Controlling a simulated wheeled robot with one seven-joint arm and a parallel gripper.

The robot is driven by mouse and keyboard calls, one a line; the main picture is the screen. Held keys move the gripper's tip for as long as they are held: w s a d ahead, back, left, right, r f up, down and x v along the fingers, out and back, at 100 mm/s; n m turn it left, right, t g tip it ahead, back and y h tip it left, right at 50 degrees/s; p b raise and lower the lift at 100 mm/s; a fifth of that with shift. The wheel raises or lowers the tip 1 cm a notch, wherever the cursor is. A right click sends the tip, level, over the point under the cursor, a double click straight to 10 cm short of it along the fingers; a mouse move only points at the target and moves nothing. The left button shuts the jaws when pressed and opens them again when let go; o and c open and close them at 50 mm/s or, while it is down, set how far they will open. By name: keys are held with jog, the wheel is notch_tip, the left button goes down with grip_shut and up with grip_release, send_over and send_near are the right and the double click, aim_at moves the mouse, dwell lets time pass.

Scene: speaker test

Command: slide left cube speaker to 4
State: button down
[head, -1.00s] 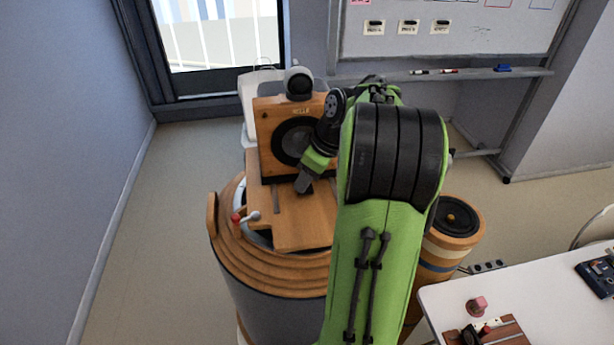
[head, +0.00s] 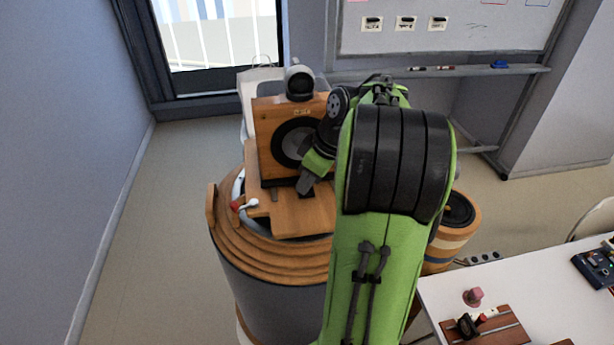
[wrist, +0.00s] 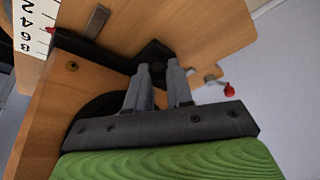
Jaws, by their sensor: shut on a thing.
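The left cube speaker is a wooden box (head: 270,125) with a dark round cone and a small dark ball-shaped unit on top. It stands upright on a wooden board (head: 300,222) over a round drum. My gripper (head: 305,187) is low in front of its face. In the wrist view my gripper (wrist: 160,68) is shut on a black knob (wrist: 153,52) at the speaker's base. A white number scale (wrist: 28,22) shows 2, 4, 6 and 8. A small red pointer (wrist: 51,30) lies beside it, roughly between 4 and 6; the exact reading is unclear.
A lever with a red knob (head: 235,206) sits at the board's left edge. The drum (head: 265,275) carries the board. Another banded drum (head: 455,235) stands right, partly behind my arm. A white table (head: 560,310) with small items is at lower right.

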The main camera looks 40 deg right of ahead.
jog(key=c, duration=1.2)
grip_release()
jog(key=shift+w+d, duration=0.3)
jog(key=shift+w, duration=0.1)
jog(key=shift+o, duration=1)
jog(key=shift+s+a, duration=0.15)
jog(key=shift+s, duration=0.05)
jog(key=shift+r, duration=0.4)
jog(key=p+v, duration=0.7)
jog(key=v, duration=0.8)
jog(key=shift+s+p, duration=0.15)
jog(key=shift+p, duration=0.15)
